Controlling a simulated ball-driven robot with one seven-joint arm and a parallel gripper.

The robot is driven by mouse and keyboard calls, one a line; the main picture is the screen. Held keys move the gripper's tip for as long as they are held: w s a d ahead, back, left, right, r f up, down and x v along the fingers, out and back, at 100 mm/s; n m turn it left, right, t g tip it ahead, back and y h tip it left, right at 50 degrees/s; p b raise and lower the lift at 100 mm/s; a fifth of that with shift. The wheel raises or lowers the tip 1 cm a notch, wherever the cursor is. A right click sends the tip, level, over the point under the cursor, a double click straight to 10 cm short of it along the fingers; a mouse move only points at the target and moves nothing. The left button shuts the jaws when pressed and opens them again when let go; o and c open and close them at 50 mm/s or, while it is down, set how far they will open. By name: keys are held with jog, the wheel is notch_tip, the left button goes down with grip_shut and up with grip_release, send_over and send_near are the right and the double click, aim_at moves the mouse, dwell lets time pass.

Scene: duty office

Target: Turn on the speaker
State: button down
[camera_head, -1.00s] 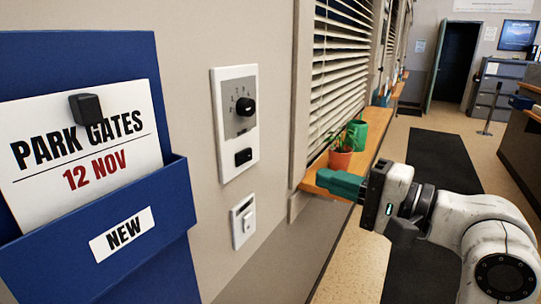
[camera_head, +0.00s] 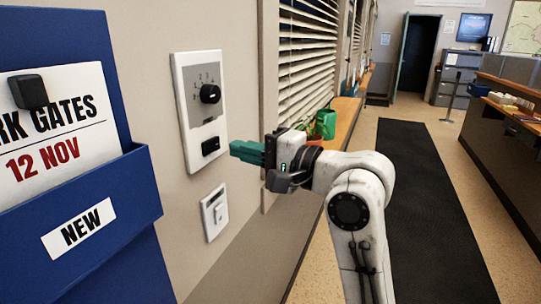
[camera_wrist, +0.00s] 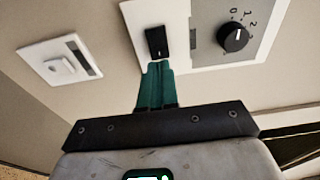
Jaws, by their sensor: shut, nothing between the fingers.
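A white wall panel (camera_head: 188,118) carries a black round knob (camera_head: 210,93) with numbers around it and a black rocker switch (camera_head: 211,146) below. No box labelled as a speaker shows; I cannot tell from the pictures whether this panel is its control. My gripper (camera_head: 233,148) has green fingers, shut and empty, pointing at the rocker switch from the right. In the wrist view the fingertips (camera_wrist: 159,66) are at the lower end of the rocker switch (camera_wrist: 157,42); I cannot tell whether they touch it. The knob (camera_wrist: 233,37) is to their right there.
A smaller white wall switch (camera_head: 215,212) sits below the panel. A blue holder (camera_head: 120,200) with a paper sign (camera_head: 50,125) is at the left. A wooden sill (camera_head: 346,115) with potted plants lies behind my gripper. The aisle with a dark mat (camera_head: 420,190) is clear.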

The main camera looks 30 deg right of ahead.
aim_at(218, 144)
jog(key=shift+x, duration=1.55)
jog(key=shift+w+p, duration=0.15)
jog(key=shift+p, duration=0.25)
